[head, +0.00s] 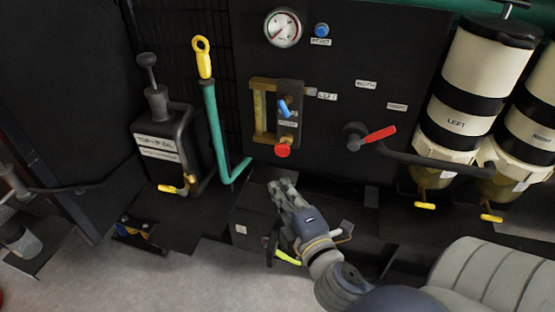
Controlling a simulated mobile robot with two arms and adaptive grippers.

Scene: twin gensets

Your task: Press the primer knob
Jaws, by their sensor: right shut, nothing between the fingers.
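No label that I can read says primer, so I cannot tell for sure which part is the primer knob. A red round knob (282,151) sits at the bottom of a small grey plate on the black panel, below a blue lever (284,107). A black plunger knob (147,61) stands up from the dark tank at the left. My right gripper (279,187) is shut and empty, below the red knob and apart from it in the picture. My left gripper is out of view.
The black panel (350,40) carries a gauge (283,28), a blue button (322,30) and a red-handled valve (378,136). A yellow-ringed dipstick (203,58) rises from a green tube. Two cream filters (484,65) stand at the right. Grey floor is open in front.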

